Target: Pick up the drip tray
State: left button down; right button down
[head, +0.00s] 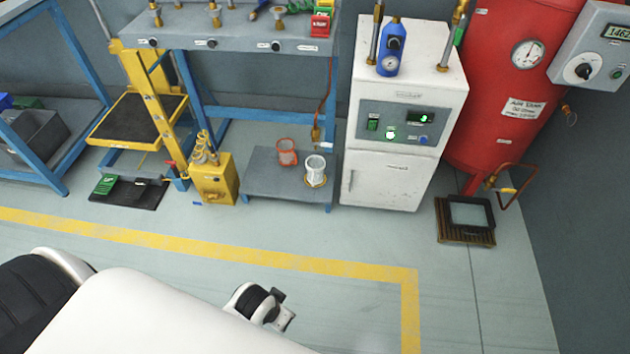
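A dark, square, shallow tray with a grey-green inside, which looks like the drip tray (488,203), sits on a brown slatted base (452,232) on the floor. It is at the right, below the red tank. My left arm comes in from the lower left, and what looks like the end of my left gripper (282,309) shows at the bottom centre. It is well to the left of the tray and nearer to me, not touching it. Its fingers are too small and partly hidden to tell open from shut. My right gripper is not in view.
The red tank (500,80) and its bent copper pipe (520,185) stand behind and beside the tray. A white cabinet (385,185) is to the left of it. Floor in front is clear, with yellow lines (200,246).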

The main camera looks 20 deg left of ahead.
aim_at(474, 214)
jog(key=i+l+z, duration=0.35)
jog(key=i, duration=0.25)
jog(key=i+l+z, duration=0.2)
jog(key=i+z, duration=0.2)
jog(key=i, duration=0.2)
jog(key=i+z, duration=0.35)
jog(key=i, duration=0.3)
